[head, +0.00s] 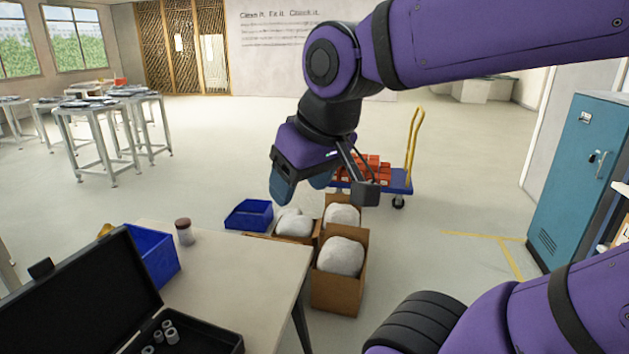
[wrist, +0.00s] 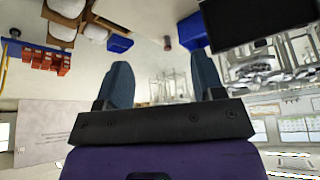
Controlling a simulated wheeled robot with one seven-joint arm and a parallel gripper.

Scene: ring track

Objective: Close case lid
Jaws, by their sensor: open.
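The black case stands open on the table at the lower left of the head view. Its lid (head: 80,300) is raised and tilted back, with a latch tab on its upper edge. Its base (head: 215,338) holds several small grey cylindrical parts and is cut off by the picture's edge. The lid also shows as a dark panel in the wrist view (wrist: 250,25). My gripper (head: 300,190) is high above the floor beyond the table, to the right of the case and well apart from it. Its blue fingers (wrist: 162,70) are spread and empty.
A teal locker (head: 575,170) is at right.

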